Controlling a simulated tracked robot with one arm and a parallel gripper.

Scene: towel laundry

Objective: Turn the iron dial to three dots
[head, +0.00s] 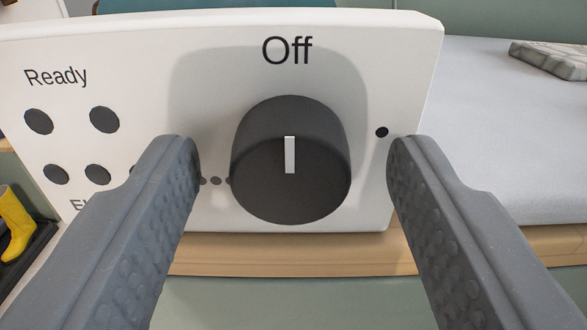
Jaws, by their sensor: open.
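The iron dial (290,190) is a dark grey round knob on a white panel (400,60). Its white pointer line stands upright, toward the word "Off" above it. The three dots (216,181) show at the dial's left, partly hidden by my left finger and the knob's edge. One dot (382,132) shows to the dial's right. My gripper (293,160) is open, with one ridged grey finger on each side of the dial. Gaps show between both fingers and the knob. Any marking below the dial is hidden by the knob.
Left on the panel are the word "Ready" and several dark round spots (104,119). A light grey padded surface (500,130) lies at the right, with a stone-patterned item (555,60) on it. A yellow object (18,225) sits at the lower left.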

